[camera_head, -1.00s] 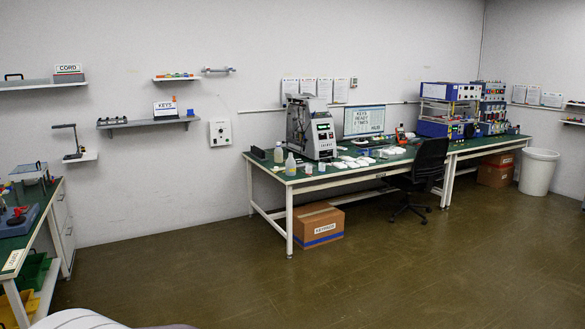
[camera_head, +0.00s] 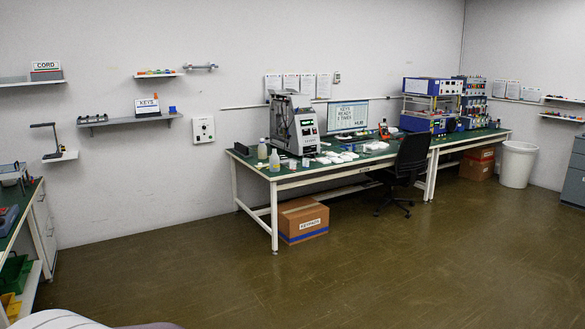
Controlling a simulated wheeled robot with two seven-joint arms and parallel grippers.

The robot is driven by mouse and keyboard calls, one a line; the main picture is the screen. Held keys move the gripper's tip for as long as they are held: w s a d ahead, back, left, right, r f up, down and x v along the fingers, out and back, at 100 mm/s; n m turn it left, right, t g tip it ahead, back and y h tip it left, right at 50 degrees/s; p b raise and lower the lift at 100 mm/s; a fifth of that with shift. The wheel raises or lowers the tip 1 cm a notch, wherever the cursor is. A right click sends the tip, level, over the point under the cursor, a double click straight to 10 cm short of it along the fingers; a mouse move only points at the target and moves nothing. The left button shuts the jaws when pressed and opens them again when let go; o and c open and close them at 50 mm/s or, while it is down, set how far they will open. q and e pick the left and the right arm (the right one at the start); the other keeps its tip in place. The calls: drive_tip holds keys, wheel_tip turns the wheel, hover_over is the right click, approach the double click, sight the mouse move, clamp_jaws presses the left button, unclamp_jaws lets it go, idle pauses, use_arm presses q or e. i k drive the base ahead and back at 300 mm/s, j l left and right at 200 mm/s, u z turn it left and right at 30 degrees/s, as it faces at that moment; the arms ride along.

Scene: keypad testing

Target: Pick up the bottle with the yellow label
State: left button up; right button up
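Two small bottles stand upright near the left end of the long green-topped bench (camera_head: 300,172) in the head view. The rear bottle (camera_head: 262,150) is pale with a hint of yellow. The front bottle (camera_head: 275,161) is whitish and stands just right of it. They are too small for me to tell for sure which has the yellow label. Neither of my grippers is in view.
A grey machine (camera_head: 295,125) stands right of the bottles. A cardboard box (camera_head: 303,222) is under the bench and a black chair (camera_head: 408,170) stands before it. Another bench (camera_head: 28,218) is at far left. The floor (camera_head: 330,280) in front is clear.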

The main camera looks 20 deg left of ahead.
sight(274, 160)
drive_tip(key=i+j+u, duration=0.35)
drive_tip(key=i, duration=0.55)
drive_tip(key=i+u, duration=0.4)
drive_tip(key=i, duration=3.95)
drive_tip(key=i+z, duration=0.25)
drive_tip(key=i, duration=0.2)
drive_tip(key=i+j+z, duration=0.2)
drive_tip(key=i, duration=0.2)
drive_tip(key=i+j+z, duration=0.25)
drive_tip(key=i, duration=0.2)
drive_tip(key=i+j+z, duration=0.2)
drive_tip(key=i, duration=0.2)
